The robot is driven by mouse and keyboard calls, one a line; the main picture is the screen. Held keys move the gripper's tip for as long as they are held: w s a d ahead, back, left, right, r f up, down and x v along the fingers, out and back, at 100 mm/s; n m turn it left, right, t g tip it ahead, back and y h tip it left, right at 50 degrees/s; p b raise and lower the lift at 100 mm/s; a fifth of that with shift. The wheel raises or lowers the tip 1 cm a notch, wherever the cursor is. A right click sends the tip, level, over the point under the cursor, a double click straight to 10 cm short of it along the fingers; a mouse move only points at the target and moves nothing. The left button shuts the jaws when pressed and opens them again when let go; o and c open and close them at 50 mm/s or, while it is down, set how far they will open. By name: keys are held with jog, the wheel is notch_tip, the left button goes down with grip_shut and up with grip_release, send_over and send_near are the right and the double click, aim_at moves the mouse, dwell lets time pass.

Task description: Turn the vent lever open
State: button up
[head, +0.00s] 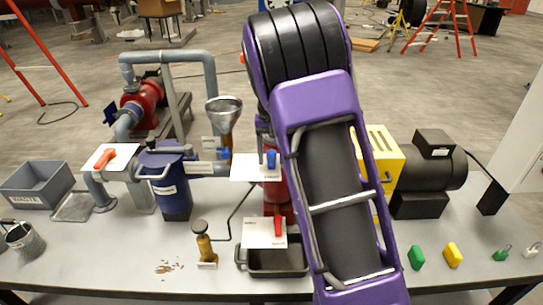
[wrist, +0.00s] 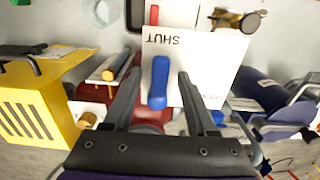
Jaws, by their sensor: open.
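A blue lever (wrist: 159,82) stands on a white plate (wrist: 215,70) marked SHUT, which reads upside down in the wrist view. It also shows in the head view (head: 271,159), on a white plate (head: 245,168) above a red body. I take it for the vent lever, but no vent label is readable. My gripper (wrist: 157,74) is open, with one black finger on each side of the blue lever. Gaps show between the lever and both fingers. In the head view my purple arm hides the gripper.
A red lever (head: 278,226) on a lower white plate stands in front, above a black tray (head: 277,268). A red-orange lever (head: 105,158) is at left. A blue canister (head: 172,185) and a funnel (head: 224,110) stand left of the blue lever. A yellow housing (head: 384,150) is at right.

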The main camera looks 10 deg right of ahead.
grip_shut()
dwell(0.3)
dwell(0.3)
jog(key=shift+w+a+m+p, duration=0.15)
jog(key=shift+w+a+m, duration=0.5)
jog(key=shift+m, duration=2.35)
jog(key=shift+w+a+m+p, duration=0.1)
jog(key=shift+w+a+m, duration=0.6)
jog(key=shift+m, duration=2.3)
jog(key=shift+w+a+m+p, duration=0.2)
jog(key=shift+w+m, duration=0.85)
jog(key=shift+m, duration=1.95)
